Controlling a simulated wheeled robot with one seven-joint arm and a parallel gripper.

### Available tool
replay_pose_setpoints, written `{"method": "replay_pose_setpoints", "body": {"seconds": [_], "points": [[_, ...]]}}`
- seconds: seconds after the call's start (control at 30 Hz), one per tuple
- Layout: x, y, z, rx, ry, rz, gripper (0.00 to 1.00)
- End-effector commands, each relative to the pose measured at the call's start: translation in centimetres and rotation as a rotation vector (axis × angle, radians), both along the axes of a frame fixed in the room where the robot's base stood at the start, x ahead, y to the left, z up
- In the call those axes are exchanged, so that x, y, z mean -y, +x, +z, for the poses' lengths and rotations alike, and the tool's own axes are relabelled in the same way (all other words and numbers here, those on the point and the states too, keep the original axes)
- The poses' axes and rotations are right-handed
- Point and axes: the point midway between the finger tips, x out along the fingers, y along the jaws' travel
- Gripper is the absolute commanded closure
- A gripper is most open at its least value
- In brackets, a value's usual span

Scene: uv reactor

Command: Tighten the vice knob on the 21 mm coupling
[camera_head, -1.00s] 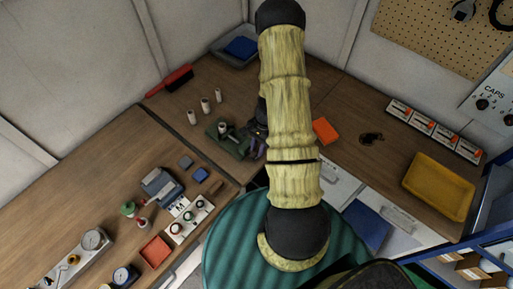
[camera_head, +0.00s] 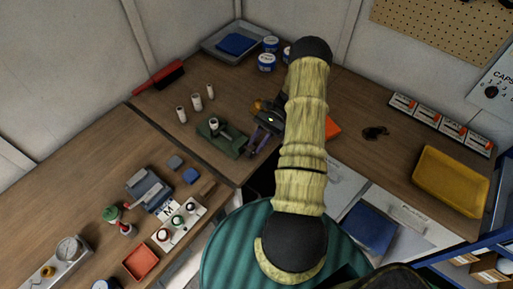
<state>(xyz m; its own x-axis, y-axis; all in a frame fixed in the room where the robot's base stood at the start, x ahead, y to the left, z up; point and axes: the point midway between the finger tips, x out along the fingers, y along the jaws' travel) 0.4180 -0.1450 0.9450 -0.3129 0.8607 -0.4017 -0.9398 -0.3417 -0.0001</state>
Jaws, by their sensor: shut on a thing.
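The green vice (camera_head: 228,146) sits on the wooden bench left of my arm. A pale cylindrical coupling (camera_head: 214,124) stands upright in it. My gripper (camera_head: 253,146) is at the vice's right end, its purple fingers slanting down to the left. The fingers are shut on what appears to be the vice knob, which is too small and covered to make out. Three more pale couplings, one of them here (camera_head: 197,103), stand on the bench behind the vice.
An orange tray (camera_head: 333,129) lies just right of my arm, partly hidden. White-and-blue tubs (camera_head: 267,62) and a grey tray (camera_head: 212,48) stand at the back. A red brush (camera_head: 160,77) lies by the left wall. A blue-grey device (camera_head: 150,190) stands at front left.

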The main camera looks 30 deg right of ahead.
Motion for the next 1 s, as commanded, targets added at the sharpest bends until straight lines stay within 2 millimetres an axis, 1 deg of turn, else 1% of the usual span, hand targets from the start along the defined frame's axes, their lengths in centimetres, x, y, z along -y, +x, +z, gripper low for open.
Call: {"method": "replay_pose_setpoints", "body": {"seconds": [0.03,0.33,0.83,0.87,0.9,1.0], "points": [[0.14,0.09,-0.77,-0.007,0.029,-0.002,1.00],[0.22,0.10,-0.77,-0.053,0.150,-0.001,1.00],[0.19,0.10,-0.57,-0.061,0.171,-0.002,1.00],[0.19,0.10,-0.57,-0.061,0.171,-0.002,0.71],[0.19,0.10,-0.57,-0.061,0.171,-0.002,0.68],[0.17,0.09,-0.58,-0.062,0.171,-0.001,0.68]]}}
